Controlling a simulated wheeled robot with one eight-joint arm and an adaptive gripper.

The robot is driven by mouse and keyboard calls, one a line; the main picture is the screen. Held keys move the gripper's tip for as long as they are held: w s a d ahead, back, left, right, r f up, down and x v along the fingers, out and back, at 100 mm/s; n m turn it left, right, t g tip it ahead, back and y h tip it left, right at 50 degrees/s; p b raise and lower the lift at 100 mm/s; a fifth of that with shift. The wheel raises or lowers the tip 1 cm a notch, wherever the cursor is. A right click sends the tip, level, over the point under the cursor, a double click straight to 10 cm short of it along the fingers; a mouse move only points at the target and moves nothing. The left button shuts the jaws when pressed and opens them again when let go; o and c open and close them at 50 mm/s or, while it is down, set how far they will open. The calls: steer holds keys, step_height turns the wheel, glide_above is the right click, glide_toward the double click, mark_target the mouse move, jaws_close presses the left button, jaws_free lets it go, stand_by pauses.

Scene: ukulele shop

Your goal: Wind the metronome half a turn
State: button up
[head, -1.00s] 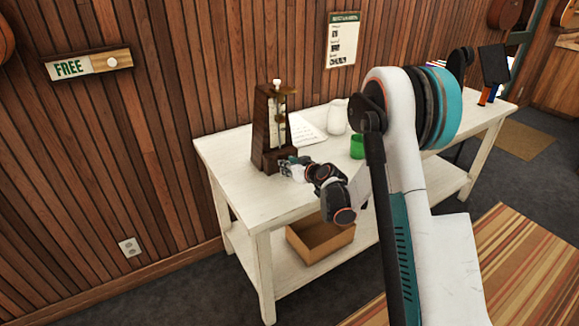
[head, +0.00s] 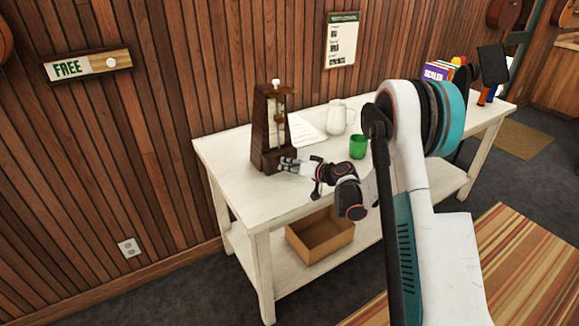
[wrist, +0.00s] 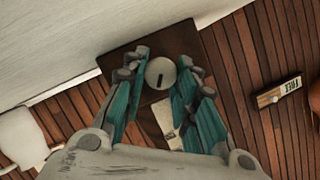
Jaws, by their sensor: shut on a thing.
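The metronome (head: 266,128) is a dark brown wooden tapered case with a light pendulum strip, upright on the left end of the white table. My gripper (head: 287,163) is at the lower right side of the metronome in the head view. In the wrist view, its teal fingers (wrist: 160,82) stand on both sides of a round grey winding key (wrist: 161,72) with a dark slot. The key sits on the metronome's brown side (wrist: 135,62). The gripper is shut on the key; the exact finger contact is hard to see.
On the white table (head: 235,200) are a paper sheet (head: 304,130), a white pitcher (head: 339,117) and a green cup (head: 358,147) to the right of the metronome. A cardboard box (head: 320,236) sits on the lower shelf. The table's front left top is clear.

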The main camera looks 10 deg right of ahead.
steer(key=m, duration=0.1)
steer(key=m+y, duration=0.2)
steer(key=m, duration=0.1)
steer(key=shift+d+f, duration=0.2)
steer(key=shift+f, duration=0.05)
steer(key=shift+f+m+t+y, duration=0.1)
steer(key=shift+m+t+y, duration=0.15)
steer(key=shift+m+y, duration=0.5)
steer(key=shift+f+m+t+y, duration=0.1)
steer(key=shift+m+t+y, duration=0.15)
steer(key=shift+m, duration=0.9)
steer(key=o, duration=1)
steer(key=shift+w, duration=0.1)
steer(key=shift+o, duration=0.2)
steer(key=v, duration=1.2)
